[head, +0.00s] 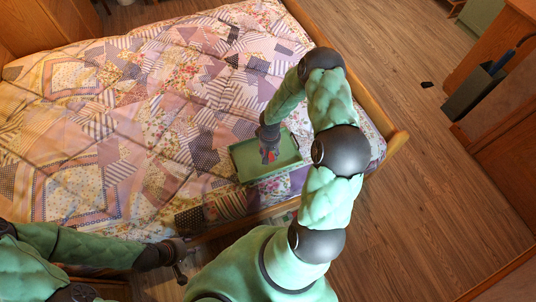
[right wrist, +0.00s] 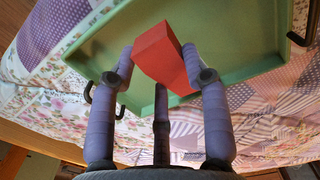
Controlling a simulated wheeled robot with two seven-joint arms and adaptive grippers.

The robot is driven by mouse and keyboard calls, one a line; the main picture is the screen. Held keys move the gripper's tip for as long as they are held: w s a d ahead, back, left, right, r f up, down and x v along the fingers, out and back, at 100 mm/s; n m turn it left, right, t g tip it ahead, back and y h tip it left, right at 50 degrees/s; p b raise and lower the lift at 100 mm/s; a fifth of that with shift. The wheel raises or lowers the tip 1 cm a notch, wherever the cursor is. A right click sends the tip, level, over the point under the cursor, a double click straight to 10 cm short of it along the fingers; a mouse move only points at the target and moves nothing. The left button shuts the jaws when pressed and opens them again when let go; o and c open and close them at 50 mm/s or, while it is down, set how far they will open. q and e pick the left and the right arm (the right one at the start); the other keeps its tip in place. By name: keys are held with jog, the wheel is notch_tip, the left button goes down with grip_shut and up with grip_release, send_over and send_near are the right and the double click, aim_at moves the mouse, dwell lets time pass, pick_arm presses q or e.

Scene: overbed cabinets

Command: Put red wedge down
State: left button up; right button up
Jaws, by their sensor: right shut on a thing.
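The red wedge (right wrist: 163,58) is between the fingers of my right gripper (right wrist: 165,75), which is shut on it, in the right wrist view. In the head view my right gripper (head: 269,150) is over the green tray (head: 289,152), and only a little red shows by its fingers. The tray also fills much of the right wrist view (right wrist: 245,55). I cannot tell whether the wedge touches the tray floor. My left gripper (head: 180,262) is at the lower left of the head view, off the bed and away from the tray; its opening is unclear.
The tray lies on a bed with a patchwork quilt (head: 110,120), near the bed's wooden end rail (head: 330,35). Dark handles (right wrist: 300,38) stick out from the tray's sides.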

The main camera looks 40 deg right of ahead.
jog(key=shift+w+d+f+b, duration=0.25)
jog(key=shift+w+f, duration=0.3)
jog(key=shift+f, duration=0.15)
jog(key=shift+w+d+f+b, duration=0.1)
jog(key=shift+w+d+f, duration=0.1)
jog(key=shift+w+f, duration=0.4)
notch_tip(320, 180, down, 3)
jog(key=shift+f+b, duration=0.2)
jog(key=shift+b, duration=0.7)
jog(key=shift+r, duration=0.1)
jog(key=shift+f, duration=0.25)
jog(key=o, duration=1.2)
jog(key=shift+c, duration=0.2)
jog(key=shift+r, duration=0.15)
